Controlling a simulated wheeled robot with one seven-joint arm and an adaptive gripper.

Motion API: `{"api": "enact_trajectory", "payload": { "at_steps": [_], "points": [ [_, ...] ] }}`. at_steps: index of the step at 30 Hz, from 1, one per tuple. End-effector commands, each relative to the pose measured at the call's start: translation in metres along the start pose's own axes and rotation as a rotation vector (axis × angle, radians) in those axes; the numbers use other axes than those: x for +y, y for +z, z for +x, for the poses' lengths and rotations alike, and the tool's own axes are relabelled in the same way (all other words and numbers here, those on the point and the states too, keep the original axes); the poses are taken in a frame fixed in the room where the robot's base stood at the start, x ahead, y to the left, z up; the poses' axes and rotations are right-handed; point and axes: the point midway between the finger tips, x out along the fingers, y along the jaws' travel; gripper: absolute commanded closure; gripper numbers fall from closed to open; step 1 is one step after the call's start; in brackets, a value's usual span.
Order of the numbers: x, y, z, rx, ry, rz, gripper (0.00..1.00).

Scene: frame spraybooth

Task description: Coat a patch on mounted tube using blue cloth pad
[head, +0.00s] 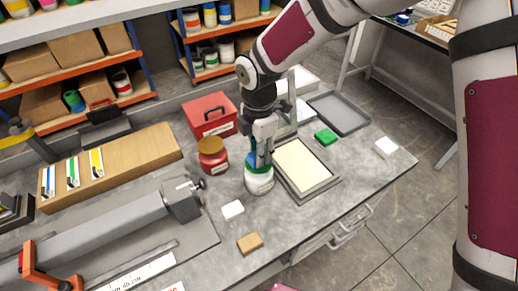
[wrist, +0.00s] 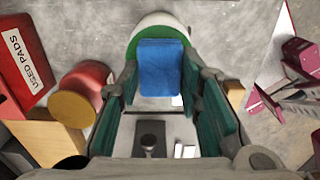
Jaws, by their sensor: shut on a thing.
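My gripper (head: 261,146) points down over a white jar (head: 259,182) with a green rim. It is shut on a blue cloth pad (wrist: 160,68), which shows between the teal finger pads in the wrist view. The pad's lower end is at the jar's mouth; I cannot tell how deep it sits. The jar also shows behind the pad in the wrist view (wrist: 161,20). The mounted grey tube (head: 95,236) lies along a dark base at the front left, with a square block at its right end. My gripper is apart from it, to the right.
A red jar (head: 212,158) and a red box (head: 210,115) stand left of and behind the white jar. A cream-filled tray (head: 302,168) is close on its right. White, tan (head: 250,243) and green (head: 326,137) blocks lie around. An orange clamp (head: 45,265) is at the tube's left.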

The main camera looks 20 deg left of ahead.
Motion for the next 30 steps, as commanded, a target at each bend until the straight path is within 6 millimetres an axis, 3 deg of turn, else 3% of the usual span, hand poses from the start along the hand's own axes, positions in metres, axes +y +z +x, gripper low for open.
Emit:
{"api": "enact_trajectory", "payload": {
  "at_steps": [30],
  "points": [
    [0.000, 0.000, 0.011, 0.000, 0.000, 0.000, 0.90]
  ]
}}
